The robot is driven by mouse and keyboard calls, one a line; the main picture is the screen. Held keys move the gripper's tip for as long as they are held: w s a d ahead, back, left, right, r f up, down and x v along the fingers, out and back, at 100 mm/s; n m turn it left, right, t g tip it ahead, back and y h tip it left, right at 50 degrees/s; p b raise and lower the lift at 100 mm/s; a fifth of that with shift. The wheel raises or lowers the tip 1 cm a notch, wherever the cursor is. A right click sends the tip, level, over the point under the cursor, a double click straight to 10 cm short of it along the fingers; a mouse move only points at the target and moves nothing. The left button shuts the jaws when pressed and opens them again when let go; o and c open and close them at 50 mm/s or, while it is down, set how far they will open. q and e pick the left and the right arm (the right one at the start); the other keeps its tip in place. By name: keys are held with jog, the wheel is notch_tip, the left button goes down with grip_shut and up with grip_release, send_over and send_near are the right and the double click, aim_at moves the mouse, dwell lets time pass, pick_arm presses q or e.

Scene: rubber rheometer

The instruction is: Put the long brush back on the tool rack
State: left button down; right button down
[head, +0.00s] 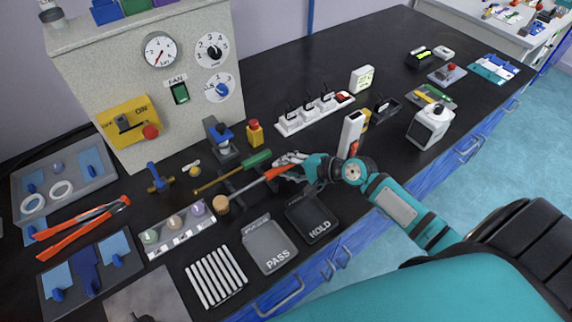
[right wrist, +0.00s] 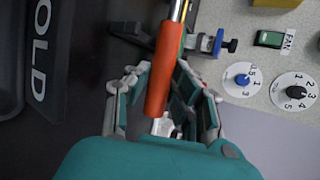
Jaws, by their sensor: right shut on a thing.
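The long brush has an orange handle (head: 280,171), a thin grey shaft and a tan round head (head: 221,205). My right gripper (head: 291,162) is shut on its orange handle. In the right wrist view the handle (right wrist: 166,75) lies between the fingers of the gripper (right wrist: 160,92). The black tool rack (head: 236,187) is below and beside the brush shaft, partly hidden; part of it shows in the right wrist view (right wrist: 138,36). I cannot tell whether the shaft touches the rack. A green-handled tool (head: 257,158) with a brass shaft lies along the rack's far side. My left gripper is out of view.
The PASS tray (head: 270,246) and HOLD tray (head: 313,219) lie in front of the rack. A strip with small pots (head: 181,243) is at the left. A blue clamp device (head: 220,140) and red-yellow button (head: 255,133) stand behind. The back right counter has free room.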

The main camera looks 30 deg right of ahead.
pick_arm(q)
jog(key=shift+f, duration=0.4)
pick_arm(e)
jog(key=shift+f, duration=0.5)
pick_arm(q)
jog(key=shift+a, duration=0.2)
pick_arm(e)
jog(key=shift+c, duration=0.4)
grip_release()
jog(key=shift+s, duration=0.1)
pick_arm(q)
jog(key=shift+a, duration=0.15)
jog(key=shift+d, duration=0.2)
pick_arm(e)
notch_tip(320, 180, up, 10)
jog(key=shift+r, duration=0.1)
